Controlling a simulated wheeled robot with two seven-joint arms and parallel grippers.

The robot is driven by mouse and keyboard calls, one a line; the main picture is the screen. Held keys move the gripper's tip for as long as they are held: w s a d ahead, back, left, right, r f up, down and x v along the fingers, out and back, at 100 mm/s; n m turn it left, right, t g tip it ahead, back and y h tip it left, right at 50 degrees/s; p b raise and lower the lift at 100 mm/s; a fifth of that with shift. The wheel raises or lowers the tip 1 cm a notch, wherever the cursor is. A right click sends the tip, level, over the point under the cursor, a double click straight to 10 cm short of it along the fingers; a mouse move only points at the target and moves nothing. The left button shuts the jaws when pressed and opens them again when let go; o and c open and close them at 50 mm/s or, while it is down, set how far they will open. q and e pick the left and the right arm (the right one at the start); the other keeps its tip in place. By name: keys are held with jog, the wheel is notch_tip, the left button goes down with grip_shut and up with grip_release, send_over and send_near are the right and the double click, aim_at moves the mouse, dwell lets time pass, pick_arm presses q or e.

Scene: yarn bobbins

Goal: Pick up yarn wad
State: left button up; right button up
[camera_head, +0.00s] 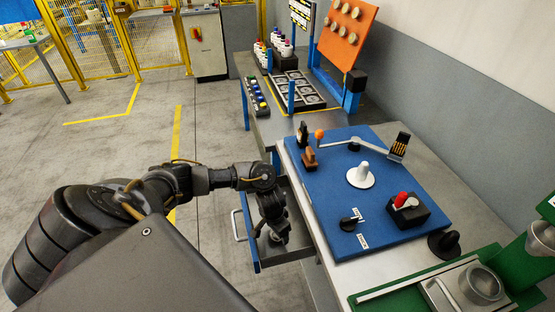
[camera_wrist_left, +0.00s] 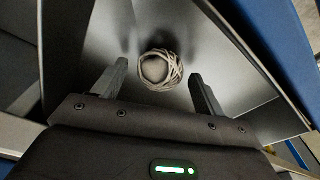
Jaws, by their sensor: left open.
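The yarn wad (camera_wrist_left: 161,70) is a round, greyish-white bundle of strands on the metal floor of the drawer in the left wrist view. The open blue-fronted drawer (camera_head: 246,236) hangs out from the table's left side in the head view. My left gripper (camera_head: 275,238) points down into this drawer. In the left wrist view the left gripper (camera_wrist_left: 158,76) is open, with one finger at each side of the wad in the picture and gaps between. I cannot tell how far the fingertips are above it. In the head view the arm mostly hides the wad. My right gripper is not in view.
Drawer walls stand close around the left gripper. The table above carries a blue board (camera_head: 335,205) with levers, a white knob (camera_head: 361,175) and a red switch (camera_head: 403,200). A green fixture (camera_head: 525,265) stands at the right. Floor left of the drawer is clear.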

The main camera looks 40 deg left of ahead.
pick_arm(q)
jog(key=shift+w+f, duration=0.1)
jog(key=shift+f, duration=0.55)
jog(key=c, duration=1.1)
jog(key=shift+o, duration=0.2)
jog(key=shift+r, duration=0.1)
